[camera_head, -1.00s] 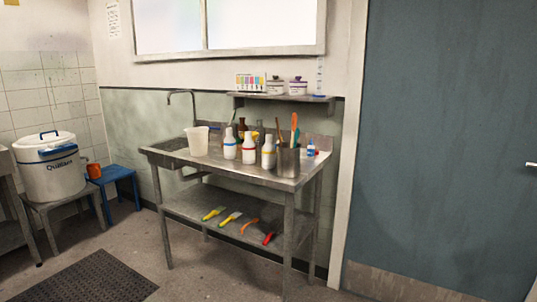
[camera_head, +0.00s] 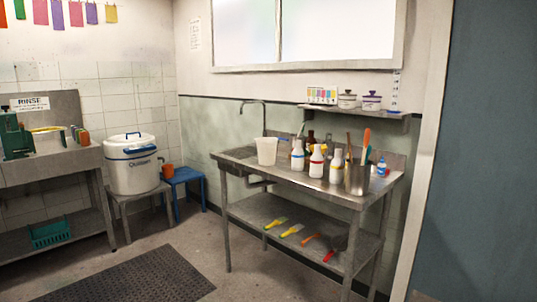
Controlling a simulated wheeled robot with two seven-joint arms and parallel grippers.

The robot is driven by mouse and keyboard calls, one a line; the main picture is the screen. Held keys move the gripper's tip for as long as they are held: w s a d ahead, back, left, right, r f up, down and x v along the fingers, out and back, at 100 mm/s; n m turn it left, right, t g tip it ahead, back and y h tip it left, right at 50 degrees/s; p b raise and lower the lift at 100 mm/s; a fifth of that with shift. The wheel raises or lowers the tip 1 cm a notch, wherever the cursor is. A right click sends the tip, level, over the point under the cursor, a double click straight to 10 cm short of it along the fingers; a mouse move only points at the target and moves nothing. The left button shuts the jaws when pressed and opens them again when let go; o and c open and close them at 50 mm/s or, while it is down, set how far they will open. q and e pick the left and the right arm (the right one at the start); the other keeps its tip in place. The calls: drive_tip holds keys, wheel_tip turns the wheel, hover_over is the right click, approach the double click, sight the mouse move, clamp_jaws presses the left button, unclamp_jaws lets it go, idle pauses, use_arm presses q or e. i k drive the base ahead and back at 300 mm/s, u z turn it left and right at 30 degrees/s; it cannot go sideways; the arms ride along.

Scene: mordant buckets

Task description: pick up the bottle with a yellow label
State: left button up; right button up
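Several white bottles stand upright in a row on the steel sink bench (camera_head: 285,178). The right one, the bottle with what looks like a yellow label band (camera_head: 336,168), stands just left of a steel container of tools (camera_head: 357,180). A bottle with a red band (camera_head: 316,163) stands to its left, and a bottle with a blue band (camera_head: 297,158) is farther left. The bands are small, so their colours are hard to read. Neither of my grippers is in view.
A white pitcher (camera_head: 266,151) stands left of the bottles, and brown bottles are partly hidden behind. Brushes lie on the lower shelf (camera_head: 262,208). A blue stool (camera_head: 184,175) and dark mat (camera_head: 150,275) are at left; open floor lies in front.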

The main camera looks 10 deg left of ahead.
sight(337, 170)
drive_tip(key=u, duration=1.1)
drive_tip(key=i, duration=2.3)
drive_tip(key=u, duration=0.4)
drive_tip(key=i, duration=1.55)
drive_tip(key=z, duration=2.7)
drive_tip(key=i, duration=0.2)
drive_tip(key=u, duration=0.05)
